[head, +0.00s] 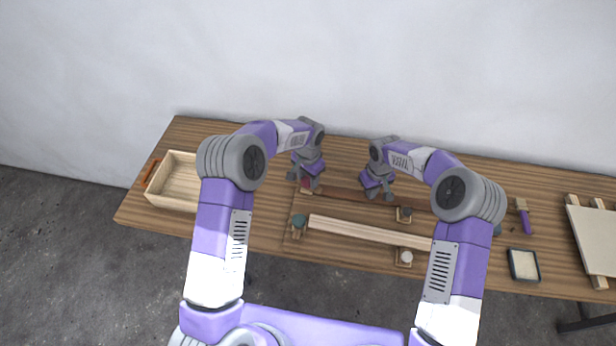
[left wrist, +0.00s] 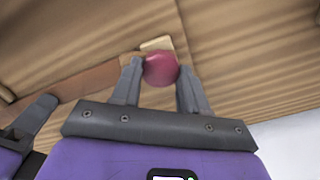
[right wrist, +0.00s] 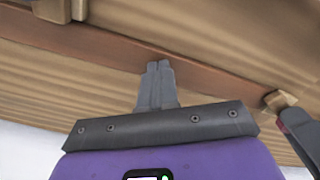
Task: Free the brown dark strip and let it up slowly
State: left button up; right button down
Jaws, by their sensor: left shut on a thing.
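The brown dark strip (head: 345,194) lies along the table behind the pale strip. It also crosses the right wrist view (right wrist: 100,48) and the left wrist view (left wrist: 85,88). A dark red round knob (left wrist: 161,69) sits on a pale block (left wrist: 156,44) at the strip's left end. My left gripper (head: 305,186) is shut on this knob, with one finger on each side of it. My right gripper (head: 378,195) is shut, with its fingertips together at the middle of the dark strip; the right wrist view shows them (right wrist: 158,66) touching or just above it, I cannot tell which.
In front lies a pale strip (head: 370,231), with a teal-knobbed holder (head: 298,222) at its left end and a white-knobbed block (head: 405,257) near its right. Another block (head: 404,215) stands by the dark strip. An open wooden box (head: 172,190) is left; a tray (head: 523,265) and brush (head: 525,218) are right.

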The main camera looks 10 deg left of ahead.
pick_arm(q)
jog(key=shift+r+m, duration=0.1)
jog(key=shift+m, duration=0.9)
pick_arm(e)
jog(key=shift+f, duration=0.1)
pick_arm(q)
jog(key=shift+m, duration=1.4)
jog(key=shift+m, duration=1.4)
